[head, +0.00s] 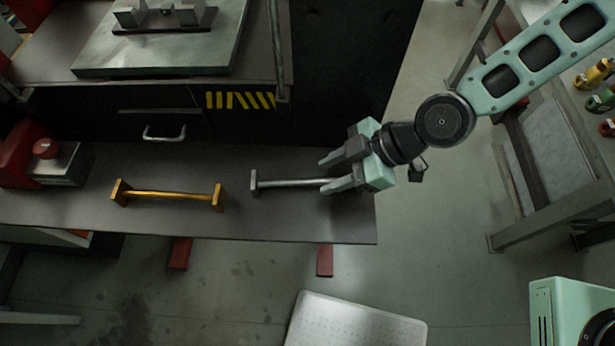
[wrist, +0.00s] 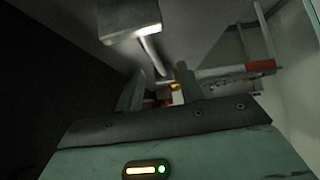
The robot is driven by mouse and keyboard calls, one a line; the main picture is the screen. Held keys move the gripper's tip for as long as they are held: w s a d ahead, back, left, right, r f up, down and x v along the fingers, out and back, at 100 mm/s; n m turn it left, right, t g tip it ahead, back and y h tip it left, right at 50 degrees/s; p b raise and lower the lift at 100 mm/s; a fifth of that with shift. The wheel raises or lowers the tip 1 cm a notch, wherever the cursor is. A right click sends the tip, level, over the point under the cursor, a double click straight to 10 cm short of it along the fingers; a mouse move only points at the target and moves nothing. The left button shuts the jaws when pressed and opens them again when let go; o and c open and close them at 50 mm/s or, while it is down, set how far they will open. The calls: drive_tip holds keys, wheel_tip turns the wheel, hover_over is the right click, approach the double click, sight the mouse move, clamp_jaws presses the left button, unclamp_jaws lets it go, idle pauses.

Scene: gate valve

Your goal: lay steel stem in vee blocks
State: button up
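The steel stem (head: 295,183) is a thin grey rod on the dark lower bench, running left to right. A small grey upright block (head: 254,183) is at its left end; its right end is hidden behind my gripper in the head view. My gripper (head: 326,173) is open at the bench's right end, fingers pointing left over the stem's right part. In the wrist view the stem (wrist: 152,53) and a grey block (wrist: 130,18) show beyond my spread fingers (wrist: 158,88), with nothing visibly held. Grey blocks (head: 160,16), perhaps the vee blocks, stand on a plate at the upper left.
A brass-coloured rod with end blocks (head: 168,194) lies left on the lower bench (head: 300,228). A red-buttoned box (head: 55,160) stands at far left. The raised plate (head: 180,60) and its post (head: 279,50) are behind.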

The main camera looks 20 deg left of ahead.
sight(312, 181)
drive_tip(key=shift+a+f+p, duration=0.35)
drive_tip(key=shift+a+p, duration=0.1)
drive_tip(key=shift+p, duration=0.1)
drive_tip(key=shift+w+p+x, duration=0.15)
drive_tip(key=shift+p+x, duration=0.3)
drive_tip(key=shift+x, duration=0.6)
drive_tip(key=shift+w+p+x, duration=0.1)
drive_tip(key=shift+p+x, duration=0.35)
drive_tip(key=shift+x, duration=0.6)
drive_tip(key=shift+d+f, duration=0.1)
drive_tip(key=shift+f, duration=0.05)
clamp_jaws()
